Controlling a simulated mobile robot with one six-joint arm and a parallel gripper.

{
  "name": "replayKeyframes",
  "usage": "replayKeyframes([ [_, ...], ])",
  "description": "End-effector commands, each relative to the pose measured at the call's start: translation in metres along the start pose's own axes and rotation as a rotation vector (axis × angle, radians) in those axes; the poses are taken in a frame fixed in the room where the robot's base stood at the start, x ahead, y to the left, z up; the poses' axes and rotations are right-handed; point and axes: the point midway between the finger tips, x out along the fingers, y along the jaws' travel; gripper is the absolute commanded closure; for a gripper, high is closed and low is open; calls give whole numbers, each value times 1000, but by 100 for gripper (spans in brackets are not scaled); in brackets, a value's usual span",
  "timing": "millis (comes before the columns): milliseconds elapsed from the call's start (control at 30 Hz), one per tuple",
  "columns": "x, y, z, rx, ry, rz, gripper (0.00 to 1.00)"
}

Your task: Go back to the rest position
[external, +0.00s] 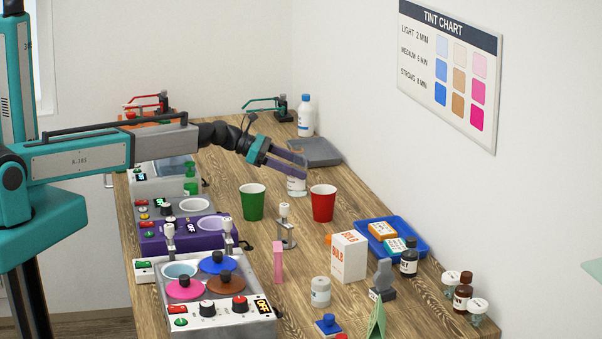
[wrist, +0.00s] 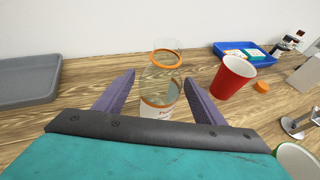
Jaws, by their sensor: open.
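My gripper (external: 305,168) is at the end of the outstretched arm, over the far half of the wooden table. In the wrist view its two purple fingers (wrist: 158,78) are spread apart. A clear jar (wrist: 160,88) with orange rings and a white label shows between the fingers, apart from both. In the external view the jar (external: 297,187) stands upright on the table by the fingertips, its upper part hidden behind them. Nothing is held.
A green cup (external: 252,202) and a red cup (external: 323,203) stand nearer the camera. A grey tray (external: 318,153) and a white bottle (external: 306,118) are behind. A blue tray (external: 415,233) lies to the right. Purple and white machines with knobs (external: 230,312) line the left edge.

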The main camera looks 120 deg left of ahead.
Motion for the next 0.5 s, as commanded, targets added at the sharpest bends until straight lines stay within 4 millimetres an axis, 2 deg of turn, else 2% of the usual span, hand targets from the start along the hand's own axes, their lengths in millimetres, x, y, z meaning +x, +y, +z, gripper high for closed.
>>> replayKeyframes([
  [200, -8, 0, 18, 1, 0, 0, 36],
  [500, -14, 0, 32, -1, 0, 0, 36],
])
